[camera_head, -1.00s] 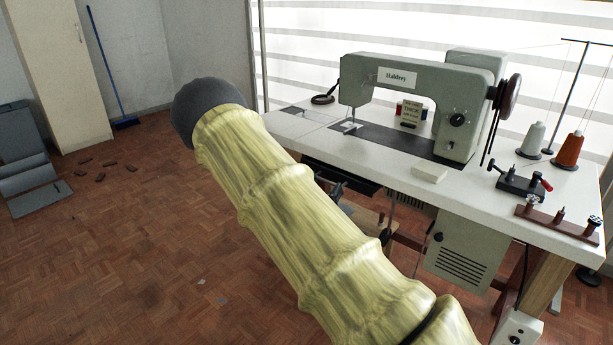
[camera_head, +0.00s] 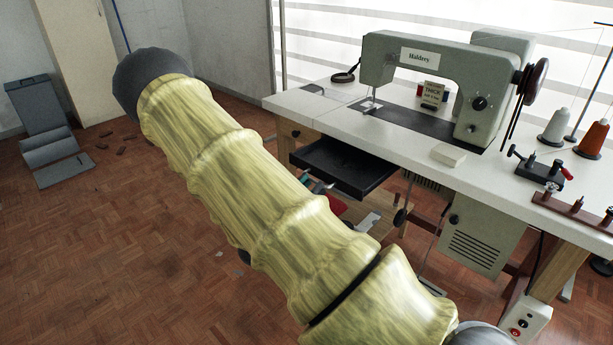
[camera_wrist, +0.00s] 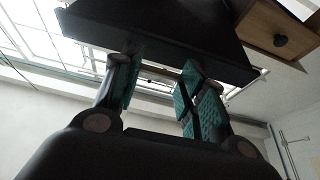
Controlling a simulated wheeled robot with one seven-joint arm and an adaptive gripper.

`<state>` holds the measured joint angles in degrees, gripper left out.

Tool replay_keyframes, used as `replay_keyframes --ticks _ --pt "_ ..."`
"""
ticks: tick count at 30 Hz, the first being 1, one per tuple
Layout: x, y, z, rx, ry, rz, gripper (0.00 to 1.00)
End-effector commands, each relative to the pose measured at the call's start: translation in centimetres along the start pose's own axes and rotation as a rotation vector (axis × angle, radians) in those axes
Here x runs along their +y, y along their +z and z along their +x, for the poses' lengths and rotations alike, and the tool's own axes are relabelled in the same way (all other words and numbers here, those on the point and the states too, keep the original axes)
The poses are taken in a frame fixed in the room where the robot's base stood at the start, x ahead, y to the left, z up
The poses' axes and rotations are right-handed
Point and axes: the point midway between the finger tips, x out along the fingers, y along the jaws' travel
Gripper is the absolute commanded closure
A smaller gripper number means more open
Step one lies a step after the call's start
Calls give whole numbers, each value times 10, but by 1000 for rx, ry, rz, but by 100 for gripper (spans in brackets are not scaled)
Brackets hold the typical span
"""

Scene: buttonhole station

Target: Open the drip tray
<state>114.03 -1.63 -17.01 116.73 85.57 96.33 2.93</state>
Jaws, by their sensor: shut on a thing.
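The drip tray (camera_head: 366,183) is a shallow black tray under the sewing table, below the machine. It stands pulled out from under the tabletop, with much of its hollow inside showing. In the wrist view the tray (camera_wrist: 160,30) is a dark slab seen from below. My gripper (camera_wrist: 160,82) has its two teal-padded fingers at the tray's front edge and is shut on the tray's front; the exact contact is hard to see. In the head view my gripper (camera_head: 318,187) is mostly hidden behind my yellow-sleeved arm.
The white table (camera_head: 480,183) carries a green-grey sewing machine (camera_head: 425,52) and thread cones (camera_head: 557,127). A wooden drawer with a dark knob (camera_wrist: 281,40) sits beside the tray. A green-grey box (camera_head: 477,235) hangs below the table. Open parquet floor (camera_head: 130,245) lies to the left.

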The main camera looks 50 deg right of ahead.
Motion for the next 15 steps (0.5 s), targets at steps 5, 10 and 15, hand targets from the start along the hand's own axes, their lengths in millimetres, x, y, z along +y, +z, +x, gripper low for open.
replay_keyframes --ticks 5,10,15 --pt "-5 -7 2 13 -6 4 57" --pt "-5 -8 2 13 -6 5 26" --pt "-3 -7 3 12 -3 4 0"
